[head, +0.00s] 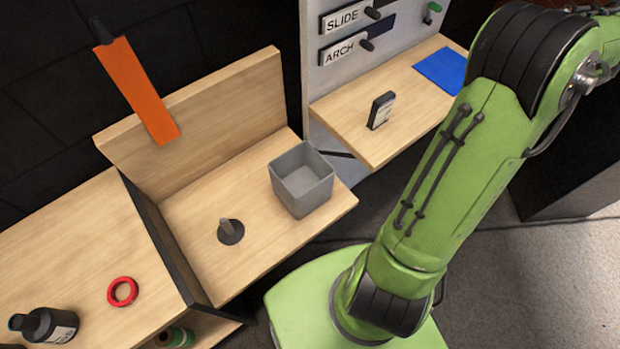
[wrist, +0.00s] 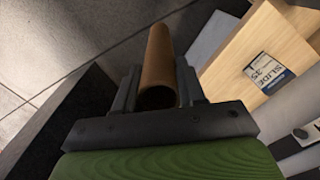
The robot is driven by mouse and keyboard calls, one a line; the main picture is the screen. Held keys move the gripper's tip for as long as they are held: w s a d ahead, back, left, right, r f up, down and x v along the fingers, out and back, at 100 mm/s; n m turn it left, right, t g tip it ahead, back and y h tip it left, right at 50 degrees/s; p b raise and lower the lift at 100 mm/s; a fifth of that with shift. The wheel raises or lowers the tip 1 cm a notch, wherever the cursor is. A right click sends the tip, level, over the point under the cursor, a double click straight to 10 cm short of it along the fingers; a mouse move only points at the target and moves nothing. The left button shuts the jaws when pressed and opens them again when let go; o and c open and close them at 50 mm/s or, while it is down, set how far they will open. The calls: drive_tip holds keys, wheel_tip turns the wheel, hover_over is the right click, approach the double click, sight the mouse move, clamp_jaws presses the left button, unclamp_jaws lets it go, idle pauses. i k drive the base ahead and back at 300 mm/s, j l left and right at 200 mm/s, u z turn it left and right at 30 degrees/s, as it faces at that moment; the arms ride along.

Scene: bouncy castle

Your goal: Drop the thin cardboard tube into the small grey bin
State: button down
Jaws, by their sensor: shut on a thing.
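The small grey bin (head: 302,180) is an open square box standing on the wooden shelf in the head view, near its right end. The thin cardboard tube (wrist: 158,58) is brown and hollow; it shows only in the wrist view. My gripper (wrist: 158,90) is shut on the tube, with a dark finger on each side of it and the tube's open end facing the camera. The tube points away from the palm, with dark floor tiles behind its far part. My gripper is outside the head view, so its distance from the bin cannot be told there.
A grey disc with an upright peg (head: 231,231) stands left of the bin. A red ring (head: 122,291) and a black bottle (head: 46,325) are on the left surface. A small dark box (head: 380,110) and blue sheet (head: 441,71) lie on the right shelf. An orange strip (head: 137,90) hangs behind.

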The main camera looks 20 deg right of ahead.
sight(307, 186)
drive_tip(key=k, duration=1)
